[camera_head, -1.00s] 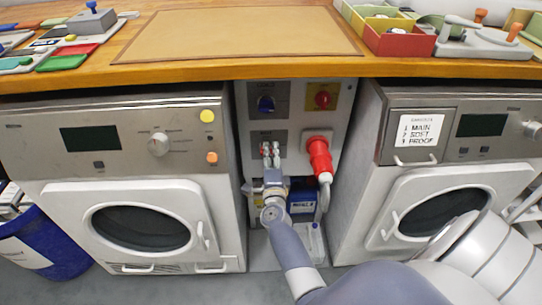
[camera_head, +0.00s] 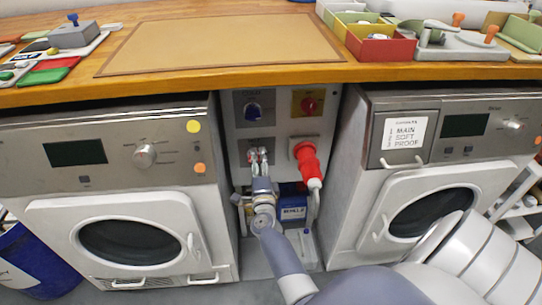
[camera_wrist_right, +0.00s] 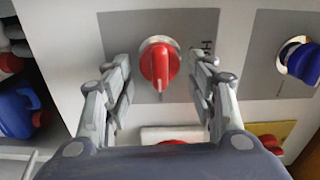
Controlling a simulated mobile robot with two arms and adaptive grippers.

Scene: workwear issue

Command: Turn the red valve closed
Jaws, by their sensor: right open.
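The red valve (camera_wrist_right: 160,64) is a round knob with a raised grip bar on a grey plate, seen in the right wrist view. The bar stands about upright in that picture. My right gripper (camera_wrist_right: 160,85) is open, with one finger on each side of the knob and a gap to both. In the head view my right gripper (camera_head: 260,160) is in front of the panel below the blue knob and hides most of the valve there. My left gripper is not in view.
The blue knob (camera_head: 253,110), a red switch on yellow (camera_head: 309,104) and a red plug (camera_head: 308,163) are on the same panel (camera_head: 283,128). Washing machines stand left (camera_head: 60,188) and right (camera_head: 365,210). A wooden counter (camera_head: 240,72) overhangs the panel.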

